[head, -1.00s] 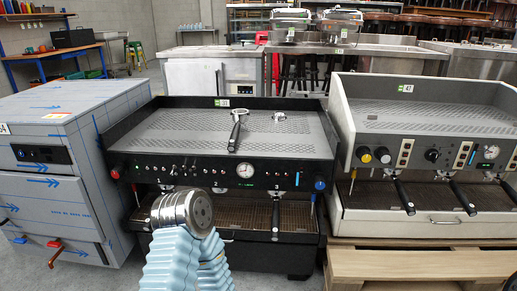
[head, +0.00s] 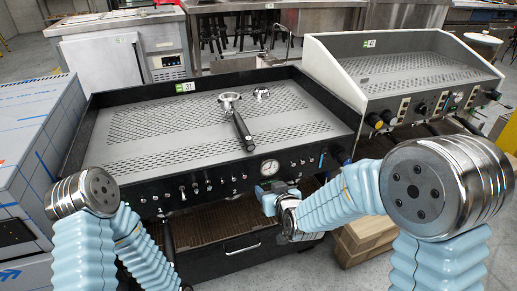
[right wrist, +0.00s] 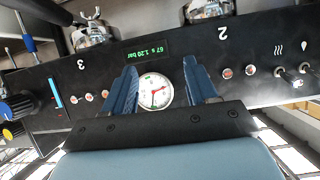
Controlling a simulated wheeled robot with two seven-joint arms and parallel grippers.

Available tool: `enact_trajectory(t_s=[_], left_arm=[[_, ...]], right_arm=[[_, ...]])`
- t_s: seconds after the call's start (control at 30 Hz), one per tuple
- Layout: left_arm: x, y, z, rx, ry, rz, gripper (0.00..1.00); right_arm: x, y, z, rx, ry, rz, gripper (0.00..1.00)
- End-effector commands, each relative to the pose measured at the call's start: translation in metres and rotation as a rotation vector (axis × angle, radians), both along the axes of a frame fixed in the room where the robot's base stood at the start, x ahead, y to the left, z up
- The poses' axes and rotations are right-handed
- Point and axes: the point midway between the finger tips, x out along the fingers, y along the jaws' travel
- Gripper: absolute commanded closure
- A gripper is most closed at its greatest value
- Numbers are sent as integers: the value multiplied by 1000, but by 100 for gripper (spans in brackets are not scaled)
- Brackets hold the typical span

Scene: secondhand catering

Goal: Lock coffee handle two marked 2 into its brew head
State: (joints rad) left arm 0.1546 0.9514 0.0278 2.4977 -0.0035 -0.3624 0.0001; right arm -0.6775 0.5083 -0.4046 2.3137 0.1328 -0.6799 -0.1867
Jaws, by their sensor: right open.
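A coffee handle (head: 243,130) with a metal ring head lies on the perforated top of the black coffee machine (head: 130,185). No marking on it is legible. My right gripper (head: 268,194) is open and empty in front of the machine's front panel, below the round gauge (head: 269,167). In the right wrist view its two blue fingers (right wrist: 160,68) stand apart, with the gauge showing between them. That view is upside down and shows the label 2 (right wrist: 223,33) near one metal brew head (right wrist: 206,9), and the label 3 near another (right wrist: 92,32). My left gripper is not visible.
A small metal part (head: 262,93) lies on the machine top behind the handle. A black handle (head: 168,240) hangs at the machine's left. A second, pale machine (head: 400,75) stands at the right, a wrapped steel unit (head: 30,140) at the left. Knobs and switches protrude from the panel.

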Motion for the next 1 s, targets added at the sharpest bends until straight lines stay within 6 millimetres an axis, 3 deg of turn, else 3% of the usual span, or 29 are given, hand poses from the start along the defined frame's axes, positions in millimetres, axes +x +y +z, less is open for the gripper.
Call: enact_trajectory(t_s=[0.03, 0.1, 0.2, 0.3, 0.47, 1.0], left_arm=[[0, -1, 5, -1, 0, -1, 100], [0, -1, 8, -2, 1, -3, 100], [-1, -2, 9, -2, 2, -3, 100], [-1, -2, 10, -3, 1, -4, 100], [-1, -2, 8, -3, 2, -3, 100], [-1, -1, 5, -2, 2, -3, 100]], right_arm=[[4, 11, 35, 11, -72, 14, 43], [7, 20, 70, 25, -152, 24, 43], [8, 28, 103, 40, -225, 32, 43], [8, 32, 118, 48, -260, 35, 43], [15, 35, 119, 49, -267, 35, 43], [66, 52, 108, 49, -263, 36, 43]])
